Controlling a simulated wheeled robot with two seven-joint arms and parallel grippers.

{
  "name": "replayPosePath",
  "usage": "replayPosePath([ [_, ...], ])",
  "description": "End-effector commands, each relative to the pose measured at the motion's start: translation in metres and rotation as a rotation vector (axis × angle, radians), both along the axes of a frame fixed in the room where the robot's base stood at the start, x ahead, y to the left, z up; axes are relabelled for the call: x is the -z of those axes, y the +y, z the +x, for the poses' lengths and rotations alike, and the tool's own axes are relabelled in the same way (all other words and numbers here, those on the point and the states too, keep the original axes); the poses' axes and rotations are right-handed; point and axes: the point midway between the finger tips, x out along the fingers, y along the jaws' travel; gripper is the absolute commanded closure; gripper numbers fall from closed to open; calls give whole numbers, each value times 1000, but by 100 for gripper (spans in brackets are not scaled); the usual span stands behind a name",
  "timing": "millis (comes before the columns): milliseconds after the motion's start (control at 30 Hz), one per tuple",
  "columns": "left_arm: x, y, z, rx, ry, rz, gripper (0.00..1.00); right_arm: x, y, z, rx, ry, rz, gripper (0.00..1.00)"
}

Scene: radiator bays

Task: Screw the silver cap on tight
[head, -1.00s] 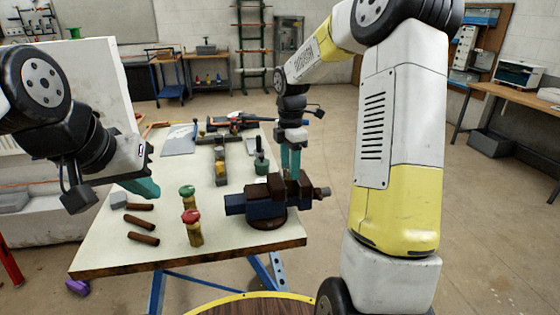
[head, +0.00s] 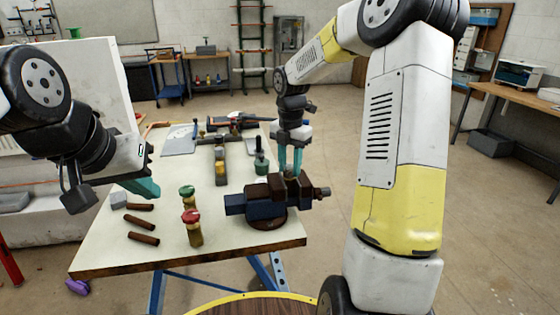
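The silver cap cannot be made out. The dark blue and brown vise (head: 262,203) stands at the table's front right edge. My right gripper (head: 290,170) points straight down at the vise, its two teal fingers apart with a narrow gap between them. Its fingertips end at the brown vise jaws, and whether anything sits between them is hidden. My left gripper (head: 146,190) hangs over the table's left side, away from the vise. Its teal fingers overlap in view, so their opening does not show.
On the pale table (head: 175,240) stand a red-topped brass valve (head: 193,230) and a green-topped one (head: 187,196). Brown cylinders (head: 142,238) lie at the left. A level-like bar (head: 220,165) and a dark green bottle (head: 261,160) are behind the vise.

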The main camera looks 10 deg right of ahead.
Motion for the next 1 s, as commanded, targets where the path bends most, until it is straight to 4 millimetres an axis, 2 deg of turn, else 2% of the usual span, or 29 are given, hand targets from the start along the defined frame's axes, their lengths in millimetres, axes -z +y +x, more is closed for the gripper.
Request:
replayPosePath([
  [167,0,0,0,0,0,0,100,0,0,0,4,0,0,100],
  [267,0,0,0,0,0,0,100,0,0,0,67,-1,-1,100],
  [1000,0,0,0,0,0,0,100,1,0,0,1325,-1,-1,100],
])
